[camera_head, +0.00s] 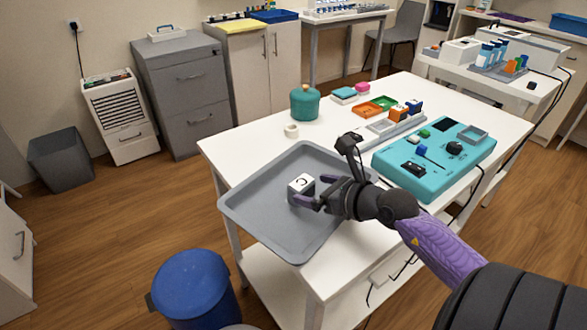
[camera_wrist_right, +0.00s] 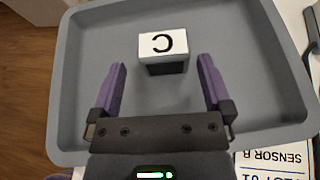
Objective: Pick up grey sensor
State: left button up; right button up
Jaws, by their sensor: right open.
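A small block (camera_head: 300,183) with a white top marked with a dark "C" lies in the grey tray (camera_head: 265,212). In the right wrist view the block (camera_wrist_right: 163,45) shows a dark grey side below its white face; it may be the grey sensor. My right gripper (camera_head: 311,190) is open beside the block. In the right wrist view the block lies centred between the lines of the two purple fingers (camera_wrist_right: 162,66), mostly past their tips, with a gap on each side. Nothing is held. My left gripper is not in view.
The tray's raised rim (camera_wrist_right: 66,90) surrounds the block. A teal panel (camera_head: 440,180) with parts lies right of my wrist. A teal pot (camera_head: 305,105) and a white ring (camera_head: 291,130) stand behind the tray. A blue bin (camera_head: 195,285) stands on the floor.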

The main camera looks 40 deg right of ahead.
aim_at(296, 183)
jog(key=b+x, duration=0.1)
jog(key=x, duration=0.2)
jog(key=b+x, duration=0.2)
jog(key=x, duration=0.1)
jog(key=shift+d+f, duration=0.2)
jog(key=shift+w, duration=0.2)
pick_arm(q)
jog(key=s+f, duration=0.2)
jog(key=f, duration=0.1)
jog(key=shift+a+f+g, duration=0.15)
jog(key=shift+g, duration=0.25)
pick_arm(e)
jog(key=shift+r, duration=0.15)
jog(key=c, duration=0.9)
jog(key=shift+c, duration=1.1)
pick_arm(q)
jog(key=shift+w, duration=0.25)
